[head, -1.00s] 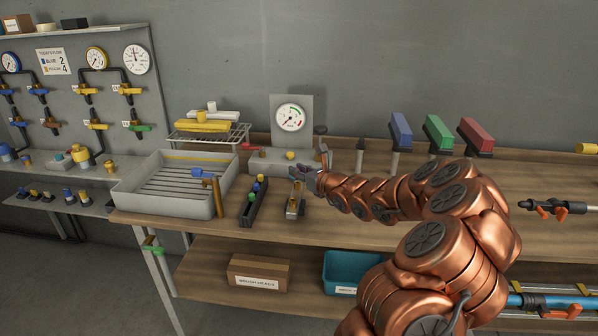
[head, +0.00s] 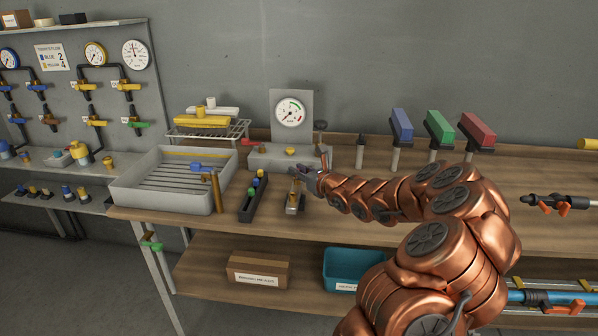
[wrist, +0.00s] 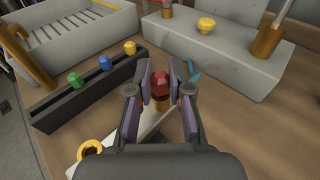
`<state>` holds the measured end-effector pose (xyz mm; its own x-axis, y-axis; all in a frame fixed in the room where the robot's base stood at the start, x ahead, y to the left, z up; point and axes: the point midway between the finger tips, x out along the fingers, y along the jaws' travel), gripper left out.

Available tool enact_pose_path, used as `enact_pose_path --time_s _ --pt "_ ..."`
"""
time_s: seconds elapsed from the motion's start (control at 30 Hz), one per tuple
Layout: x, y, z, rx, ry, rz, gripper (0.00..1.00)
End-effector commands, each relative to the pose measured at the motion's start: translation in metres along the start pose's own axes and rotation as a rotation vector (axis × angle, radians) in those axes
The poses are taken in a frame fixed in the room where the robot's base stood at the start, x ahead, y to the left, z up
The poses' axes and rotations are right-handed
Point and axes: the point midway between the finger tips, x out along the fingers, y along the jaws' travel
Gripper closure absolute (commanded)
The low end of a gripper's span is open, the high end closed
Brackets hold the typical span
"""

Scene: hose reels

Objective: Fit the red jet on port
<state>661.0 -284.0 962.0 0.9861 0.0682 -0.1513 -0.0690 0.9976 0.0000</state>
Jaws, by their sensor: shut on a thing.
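My gripper (wrist: 160,82) is shut on the red jet (wrist: 160,77), which sits between the two fingertips with brass showing under its red top. I cannot tell whether this brass is the jet's own body or part of the fixture. The pale fixture (wrist: 124,138) runs below my gripper, with an open brass ring (wrist: 90,148) at its near left end. In the head view my gripper (head: 302,176) is over the far end of the fixture (head: 294,207), and the red jet cannot be made out there. My fingers hide what is directly beneath the jet.
A black rack (wrist: 86,92) with green, blue and yellow jets stands left of my gripper. Behind is a grey gauge block (wrist: 215,52) with a yellow knob (wrist: 206,25) and an upright brass post (wrist: 266,42). A grey tray (head: 160,203) stands left. Bench right of the fixture is clear.

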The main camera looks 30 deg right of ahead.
Motion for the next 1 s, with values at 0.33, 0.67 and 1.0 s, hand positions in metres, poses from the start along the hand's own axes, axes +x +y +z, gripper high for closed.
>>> enact_pose_path --time_s 0.33,0.67,1.0 --pt "0.0011 0.0002 -0.0065 -0.001 0.000 0.001 0.79" --pt "0.0010 0.0002 -0.0061 0.000 0.000 0.001 0.52" --pt "-0.0048 0.0000 -0.0063 0.001 0.000 0.000 0.52"
